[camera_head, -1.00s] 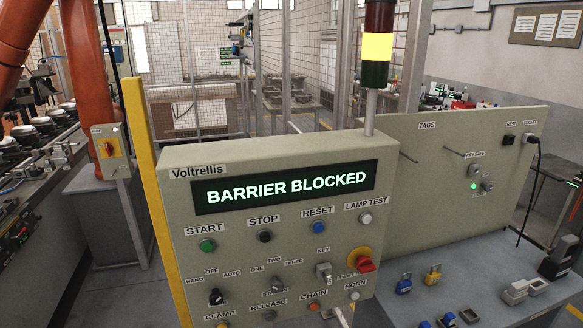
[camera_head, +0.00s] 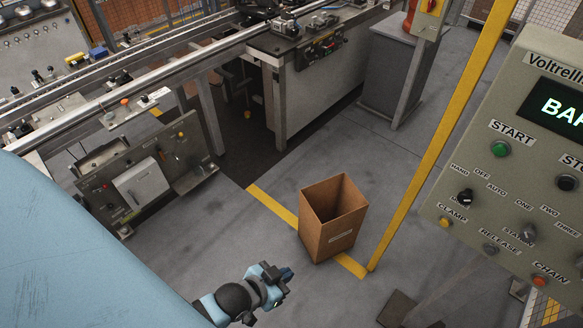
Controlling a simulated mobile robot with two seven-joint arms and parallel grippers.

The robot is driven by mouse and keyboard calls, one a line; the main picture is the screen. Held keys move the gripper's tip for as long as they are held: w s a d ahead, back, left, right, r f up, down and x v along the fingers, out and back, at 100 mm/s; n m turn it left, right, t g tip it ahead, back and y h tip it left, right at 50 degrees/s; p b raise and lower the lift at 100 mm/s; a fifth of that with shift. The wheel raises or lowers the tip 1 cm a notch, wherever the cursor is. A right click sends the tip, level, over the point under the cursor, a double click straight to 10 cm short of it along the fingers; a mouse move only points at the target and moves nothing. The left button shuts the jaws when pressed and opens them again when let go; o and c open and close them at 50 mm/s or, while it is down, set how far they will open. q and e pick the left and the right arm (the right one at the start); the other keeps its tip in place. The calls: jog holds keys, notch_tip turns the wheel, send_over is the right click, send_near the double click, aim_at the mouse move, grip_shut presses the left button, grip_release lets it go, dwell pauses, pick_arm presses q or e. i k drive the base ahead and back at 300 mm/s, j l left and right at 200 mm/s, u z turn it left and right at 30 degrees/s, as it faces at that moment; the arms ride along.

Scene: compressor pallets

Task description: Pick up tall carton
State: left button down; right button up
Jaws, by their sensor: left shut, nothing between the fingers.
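The tall carton (camera_head: 328,236) is a brown, open-topped cardboard box with a small label on its front side. It stands upright on the grey floor, over a yellow floor line, in the middle of the head view. My left gripper (camera_head: 284,273) is at the lower middle, to the left of and nearer than the carton in the picture. It is shut and empty, and appears apart from the carton. My right gripper is out of view.
A Voltrellis control panel (camera_head: 505,205) stands at the right, beside a slanting yellow post (camera_head: 438,140). A conveyor line (camera_head: 170,50) with machinery runs along the upper left. A grey cabinet (camera_head: 393,75) stands behind. Floor left of the carton is clear.

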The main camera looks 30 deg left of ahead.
aim_at(333, 210)
jog(key=u, duration=0.65)
jog(key=i+j+z, duration=0.2)
jog(key=i+j, duration=0.15)
jog(key=i+j+z, duration=0.25)
jog(key=i+j, duration=0.15)
jog(key=i+j+z, duration=0.2)
jog(key=i+j, duration=0.15)
jog(key=j, duration=0.15)
jog(key=i+j+z, duration=0.25)
jog(key=j, duration=0.25)
